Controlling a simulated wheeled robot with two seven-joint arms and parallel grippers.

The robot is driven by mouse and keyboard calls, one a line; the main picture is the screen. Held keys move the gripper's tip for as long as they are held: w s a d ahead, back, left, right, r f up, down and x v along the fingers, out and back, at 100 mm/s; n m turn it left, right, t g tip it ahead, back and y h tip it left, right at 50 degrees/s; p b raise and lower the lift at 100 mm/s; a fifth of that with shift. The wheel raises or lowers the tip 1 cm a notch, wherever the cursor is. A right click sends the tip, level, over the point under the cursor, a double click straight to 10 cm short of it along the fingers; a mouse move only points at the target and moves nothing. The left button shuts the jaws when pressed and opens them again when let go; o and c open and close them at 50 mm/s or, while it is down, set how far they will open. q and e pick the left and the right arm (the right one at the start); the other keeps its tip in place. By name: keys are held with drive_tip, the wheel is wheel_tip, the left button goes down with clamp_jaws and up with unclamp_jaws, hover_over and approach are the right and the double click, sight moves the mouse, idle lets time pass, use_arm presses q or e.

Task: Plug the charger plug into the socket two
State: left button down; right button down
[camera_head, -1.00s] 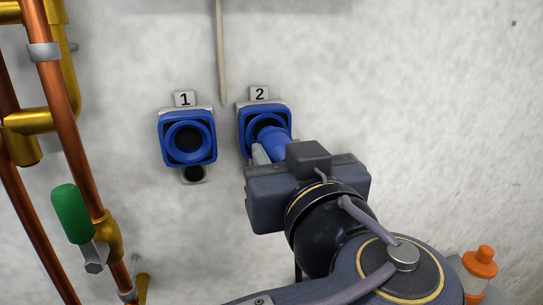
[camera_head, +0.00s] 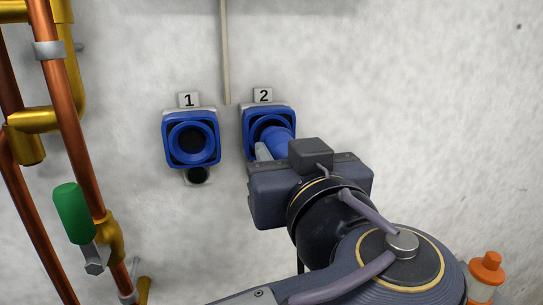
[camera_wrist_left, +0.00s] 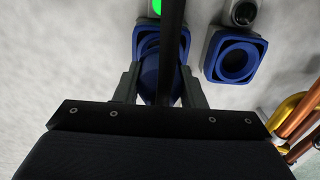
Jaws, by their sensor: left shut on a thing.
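The blue charger plug (camera_head: 279,141) is held in my left gripper (camera_head: 271,149), which is shut on it. The plug points at socket two (camera_head: 250,124), a blue square housing under the label 2. Its tip reaches into the round opening, but the gripper hides how deep it sits. In the left wrist view the plug (camera_wrist_left: 158,88) lies between the fingers, lined up with socket two (camera_wrist_left: 147,40). A green light (camera_wrist_left: 157,7) glows beside that socket. My right gripper is not in view.
Socket one (camera_head: 191,140) is empty, left of socket two, with a dark lamp (camera_head: 197,175) below it. Copper and yellow pipes (camera_head: 70,130) and a green valve handle (camera_head: 73,213) stand at the left. An orange-topped thing (camera_head: 487,267) is at lower right.

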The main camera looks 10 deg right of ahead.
sight(278, 147)
use_arm(q)
drive_tip(key=shift+w+a+b, duration=0.1)
drive_tip(key=shift+w+b, duration=0.45)
drive_tip(key=shift+w, duration=1)
drive_tip(key=c, duration=0.8)
unclamp_jaws()
drive_tip(key=shift+w, duration=0.1)
drive_tip(key=shift+c, duration=0.2)
drive_tip(key=shift+s+f, duration=0.1)
drive_tip(key=shift+s, duration=0.25)
drive_tip(key=s+b, duration=0.2)
drive_tip(key=s, duration=0.5)
drive_tip(key=shift+s, duration=0.1)
